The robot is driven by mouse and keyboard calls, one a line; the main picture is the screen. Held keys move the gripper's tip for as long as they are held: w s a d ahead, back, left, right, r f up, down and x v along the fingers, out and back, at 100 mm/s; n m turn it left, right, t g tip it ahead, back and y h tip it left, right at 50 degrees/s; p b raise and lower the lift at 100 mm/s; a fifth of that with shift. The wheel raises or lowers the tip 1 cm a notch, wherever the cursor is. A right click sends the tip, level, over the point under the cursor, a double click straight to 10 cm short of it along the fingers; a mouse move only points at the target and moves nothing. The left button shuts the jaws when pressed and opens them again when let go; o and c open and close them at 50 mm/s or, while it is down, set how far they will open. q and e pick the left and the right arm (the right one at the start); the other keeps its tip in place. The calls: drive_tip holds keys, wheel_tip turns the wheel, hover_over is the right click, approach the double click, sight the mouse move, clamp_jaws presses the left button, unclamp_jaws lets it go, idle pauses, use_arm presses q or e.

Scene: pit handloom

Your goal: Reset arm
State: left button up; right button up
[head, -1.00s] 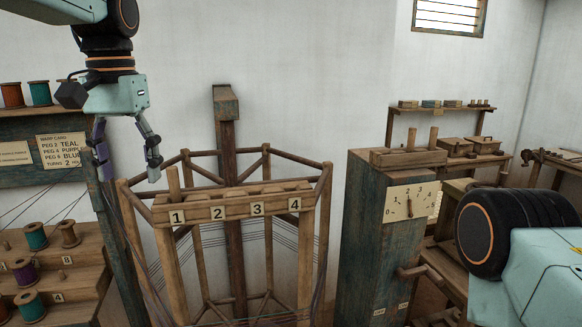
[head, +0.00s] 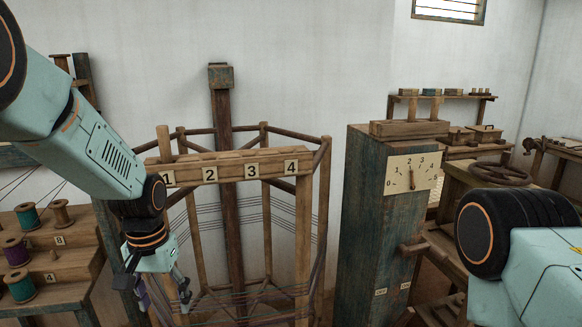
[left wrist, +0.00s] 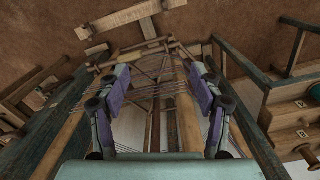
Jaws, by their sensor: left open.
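My left gripper (head: 165,300) hangs low in front of the left side of the wooden warping frame (head: 232,168), below its bar numbered 1 to 4. It points down and is open. In the left wrist view its two purple-padded fingers (left wrist: 158,95) stand apart with nothing held between them. My left arm covers part of the frame's left side. My right gripper is outside the picture; only part of my right arm shows at the right edge.
A stepped rack with thread spools (head: 28,216) stands at left, close to my left arm. A blue-green cabinet with a dial (head: 412,175) and a wooden handle (head: 414,248) stands right of the frame. A wall shelf (head: 440,98) is behind.

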use_arm(q)
drive_tip(key=s+f+b, duration=0.2)
drive_tip(key=s+f, duration=0.2)
drive_tip(key=f, duration=0.5)
drive_tip(key=s+f+b, duration=0.2)
drive_tip(key=s+f, duration=0.1)
drive_tip(key=f, duration=0.6)
drive_tip(key=s+f+b, duration=0.6)
drive_tip(key=s+f, duration=0.5)
drive_tip(key=s, duration=0.2)
drive_tip(key=s+d+f+b, duration=0.1)
drive_tip(key=s+f+b, duration=0.4)
drive_tip(key=s+f, duration=0.6)
drive_tip(key=shift+s+n+b, duration=0.3)
drive_tip(key=shift+s+b, duration=0.05)
drive_tip(key=shift+s, duration=0.75)
